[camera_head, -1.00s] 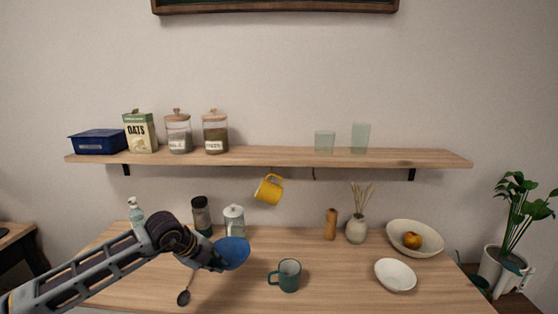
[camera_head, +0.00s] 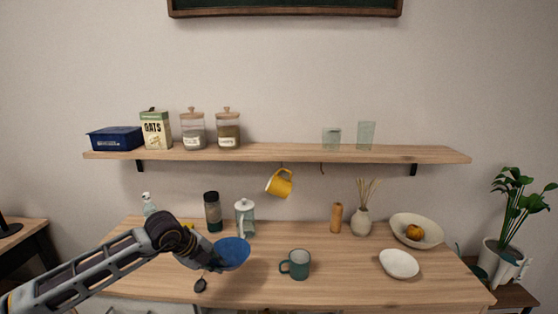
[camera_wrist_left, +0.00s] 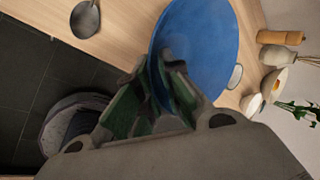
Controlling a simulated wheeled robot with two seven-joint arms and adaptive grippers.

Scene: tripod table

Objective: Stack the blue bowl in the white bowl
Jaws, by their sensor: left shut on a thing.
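The blue bowl (camera_head: 234,252) is held at its rim by my left gripper (camera_head: 217,263), tilted, above the left-middle part of the table. In the left wrist view the blue bowl (camera_wrist_left: 205,45) fills the upper middle, with the fingers of my left gripper (camera_wrist_left: 172,88) shut on its rim. The white bowl (camera_head: 399,263) stands empty on the right part of the table, well apart from the blue bowl. My right gripper is not in view.
A teal mug (camera_head: 297,264) stands between the two bowls. A large cream bowl (camera_head: 402,224) with an orange fruit (camera_head: 414,232) is behind the white bowl. A yellow mug (camera_head: 280,183) hangs under the shelf (camera_head: 290,153). A dark spoon (camera_head: 201,284) lies near the front.

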